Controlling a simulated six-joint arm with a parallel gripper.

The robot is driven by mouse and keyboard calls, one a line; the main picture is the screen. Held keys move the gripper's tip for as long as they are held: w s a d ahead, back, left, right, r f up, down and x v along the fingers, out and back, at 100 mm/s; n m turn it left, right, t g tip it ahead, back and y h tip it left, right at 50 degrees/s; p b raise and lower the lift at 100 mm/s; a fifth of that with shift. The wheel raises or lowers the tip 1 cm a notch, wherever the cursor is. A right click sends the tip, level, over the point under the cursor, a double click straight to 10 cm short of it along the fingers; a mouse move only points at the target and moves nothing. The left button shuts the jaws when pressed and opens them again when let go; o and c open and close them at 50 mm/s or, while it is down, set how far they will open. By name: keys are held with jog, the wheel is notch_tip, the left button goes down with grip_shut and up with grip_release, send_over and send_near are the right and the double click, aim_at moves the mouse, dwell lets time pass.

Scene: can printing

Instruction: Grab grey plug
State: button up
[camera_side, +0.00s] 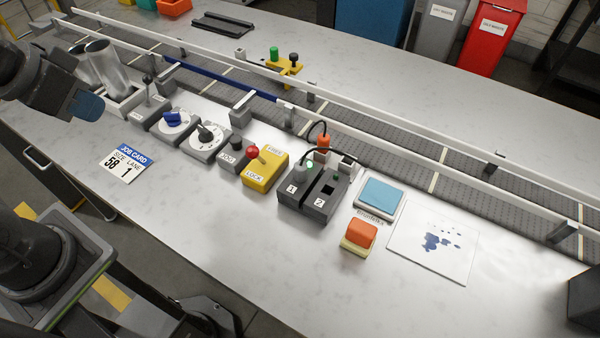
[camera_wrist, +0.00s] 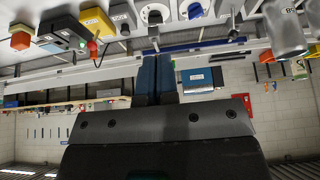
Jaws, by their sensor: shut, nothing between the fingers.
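The grey plug (camera_side: 302,171) stands in socket 1 of a dark two-socket block (camera_side: 317,207), with a black cable looping from its top. A green light glows beside it. Socket 2 looks empty. An orange plug (camera_side: 322,143) stands behind the block. My gripper (camera_side: 89,107) is at the far left in the side view, well away from the plug, near the metal cans. In the wrist view my gripper (camera_wrist: 153,58) has its blue fingers together with nothing between them. The block (camera_wrist: 68,37) shows there at the upper left, with the plug too small to make out surely.
A conveyor with white rails (camera_side: 380,150) runs behind the controls. A yellow lock box with a red button (camera_side: 265,172) stands left of the block, and dials (camera_side: 205,138) farther left. A blue pad (camera_side: 380,194) and orange sponge (camera_side: 360,236) are at right.

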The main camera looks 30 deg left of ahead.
jog(key=o, duration=1)
jog(key=w+d+r+m+g, duration=0.2)
jog(key=w+d+r+m, duration=0.25)
jog(key=w+d, duration=0.2)
jog(key=m+g, duration=0.4)
jog(key=m, duration=0.8)
send_over(300, 165)
notch_tip(300, 165, down, 7)
notch_tip(300, 165, down, 7)
jog(key=shift+s+a+f, duration=0.1)
jog(key=shift+f, duration=2.85)
